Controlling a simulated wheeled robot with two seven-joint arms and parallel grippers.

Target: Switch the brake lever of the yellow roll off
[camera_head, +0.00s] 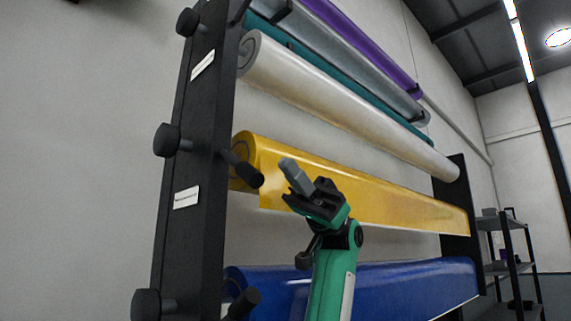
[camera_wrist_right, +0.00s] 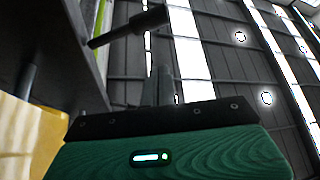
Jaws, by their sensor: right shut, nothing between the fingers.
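The yellow roll (camera_head: 370,195) hangs on the rack, and part of it shows at the lower left of the right wrist view (camera_wrist_right: 28,145). Its black brake lever (camera_head: 243,169) sticks out from the rack post by the roll's left end. A black lever (camera_wrist_right: 130,26) also shows in the right wrist view, just beyond the fingertips. My right gripper (camera_head: 290,166) is shut and empty, in front of the yellow roll and right of the lever, with a small gap in the picture. Its fingers (camera_wrist_right: 158,80) show together in the wrist view. My left gripper is out of view.
The black rack post (camera_head: 185,225) stands left of the lever, with round knobs (camera_head: 166,140) on its outer side. A blue roll (camera_head: 380,287) with its own lever (camera_head: 243,303) hangs below. A white roll (camera_head: 340,105) hangs above. A shelf (camera_head: 508,265) stands far right.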

